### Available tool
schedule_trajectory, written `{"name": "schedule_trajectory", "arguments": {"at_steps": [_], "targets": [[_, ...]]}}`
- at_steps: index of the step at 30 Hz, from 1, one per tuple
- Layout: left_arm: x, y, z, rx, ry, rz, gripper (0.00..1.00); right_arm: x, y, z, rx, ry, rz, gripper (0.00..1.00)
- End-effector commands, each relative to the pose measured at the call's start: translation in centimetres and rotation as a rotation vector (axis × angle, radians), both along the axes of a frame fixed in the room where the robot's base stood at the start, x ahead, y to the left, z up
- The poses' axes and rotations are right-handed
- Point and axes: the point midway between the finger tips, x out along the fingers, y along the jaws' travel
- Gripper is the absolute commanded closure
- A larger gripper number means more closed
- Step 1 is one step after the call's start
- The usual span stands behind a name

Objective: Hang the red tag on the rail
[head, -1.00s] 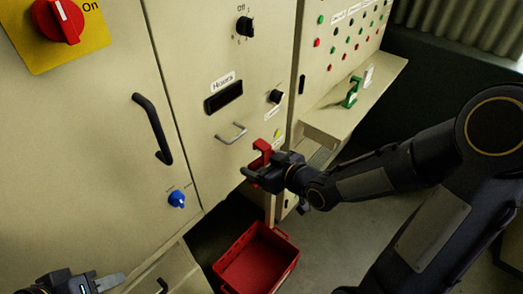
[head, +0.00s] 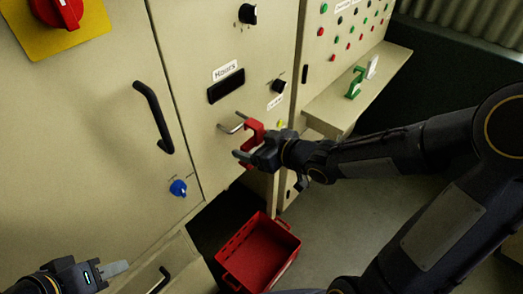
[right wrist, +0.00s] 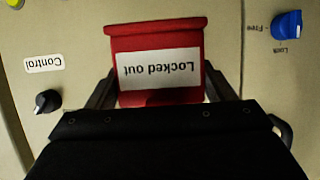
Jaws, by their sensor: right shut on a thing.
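The red tag (head: 254,131) has a hooked top and, in the right wrist view, a white "Locked out" label (right wrist: 158,68). My right gripper (head: 247,154) is shut on it, with a finger on each side in the right wrist view (right wrist: 160,92). A small grey metal bar (head: 231,128), likely the rail, sticks out from the cabinet below the "Hours" display. The tag's top is close beside the bar's right end; I cannot tell whether they touch. My left gripper (head: 113,269) is low at the left, apart from everything; its opening is unclear.
A red crate (head: 283,231) stands on the floor below. A black door handle (head: 152,115) and a blue knob (head: 178,188) are on the left panel. A green hooked piece (head: 356,83) stands on the right ledge (head: 338,110), with the button panel above.

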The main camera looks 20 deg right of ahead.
Motion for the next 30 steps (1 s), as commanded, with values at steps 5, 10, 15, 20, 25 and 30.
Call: {"name": "schedule_trajectory", "arguments": {"at_steps": [5, 10, 15, 20, 25, 30], "targets": [[0.0, 0.0, -1.0, 0.0, 0.0, 0.0, 0.64, 1.2, 0.9, -0.2, 0.001, -0.002, 0.001, 0.47], [0.0, 0.0, -1.8, 0.0, 0.0, 0.0, 0.64, 2.3, 1.6, -0.2, 0.0, -0.001, 0.001, 0.47], [0.0, 0.0, -2.6, 0.0, 0.0, 0.0, 0.64, 3.5, 2.4, -0.2, 0.0, -0.001, 0.001, 0.47], [0.0, 0.0, -3.4, 0.0, 0.0, 0.0, 0.64, 3.8, 2.6, -0.9, 0.001, 0.001, 0.0, 0.47], [0.0, 0.0, -3.9, 0.0, 0.0, 0.0, 0.64, 3.8, 2.6, -1.5, 0.001, 0.001, 0.0, 0.47], [0.0, 0.0, -4.0, 0.0, 0.0, 0.0, 0.64, 3.8, 2.6, -1.6, 0.001, 0.001, 0.0, 0.47]]}}
